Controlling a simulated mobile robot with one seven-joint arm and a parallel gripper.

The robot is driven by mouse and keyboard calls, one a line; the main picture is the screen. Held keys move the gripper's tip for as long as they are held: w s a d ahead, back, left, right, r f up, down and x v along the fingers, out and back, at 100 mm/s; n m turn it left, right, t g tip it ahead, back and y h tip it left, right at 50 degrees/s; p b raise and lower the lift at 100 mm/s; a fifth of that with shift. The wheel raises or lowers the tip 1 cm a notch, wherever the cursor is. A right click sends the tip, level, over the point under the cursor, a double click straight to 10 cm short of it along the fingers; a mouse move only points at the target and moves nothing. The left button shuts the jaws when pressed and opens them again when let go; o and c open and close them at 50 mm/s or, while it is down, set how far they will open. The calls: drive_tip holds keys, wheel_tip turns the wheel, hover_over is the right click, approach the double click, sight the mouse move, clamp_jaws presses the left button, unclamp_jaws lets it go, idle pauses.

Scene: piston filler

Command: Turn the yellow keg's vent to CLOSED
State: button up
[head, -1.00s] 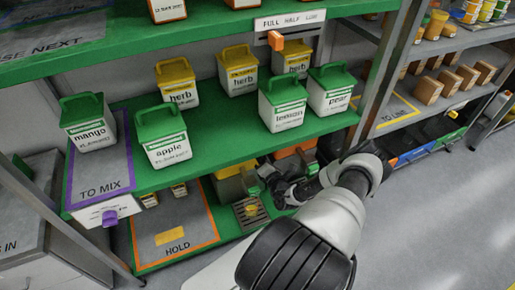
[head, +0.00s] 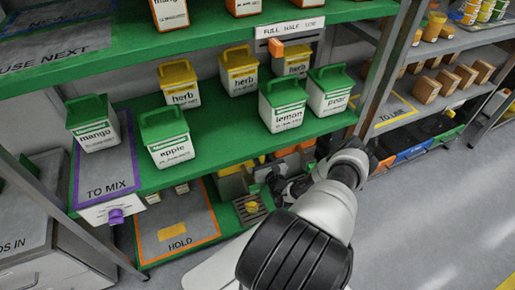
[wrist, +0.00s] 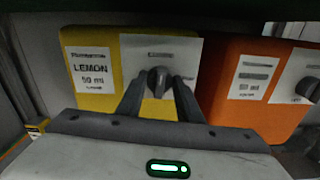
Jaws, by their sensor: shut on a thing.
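The yellow keg (wrist: 95,92) stands on the low shelf in the wrist view, with a "LEMON 50 ml" label on its left. A pale plate (wrist: 184,53) on its front carries the dark round vent knob (wrist: 158,80). My gripper (wrist: 158,88) is shut on the vent knob, one finger on each side. The fine print on the plate is too small to read, so the knob's setting cannot be told. In the head view the yellow keg (head: 232,186) is mostly hidden under the green shelf, with my gripper (head: 274,184) at its front.
An orange keg (wrist: 238,92) stands close on the right, with its own dark knob (wrist: 308,90). The green shelf (head: 225,140) with several tubs overhangs my gripper. A grated tray (head: 250,208) and the HOLD mat (head: 190,222) lie below and left.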

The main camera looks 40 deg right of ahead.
drive_tip(key=shift+n, duration=0.6)
drive_tip(key=o, duration=1)
drive_tip(key=shift+o, duration=0.2)
drive_tip(key=shift+s, duration=0.15)
drive_tip(key=p+v, duration=0.2)
drive_tip(key=v, duration=1.5)
drive_tip(key=shift+s, duration=0.1)
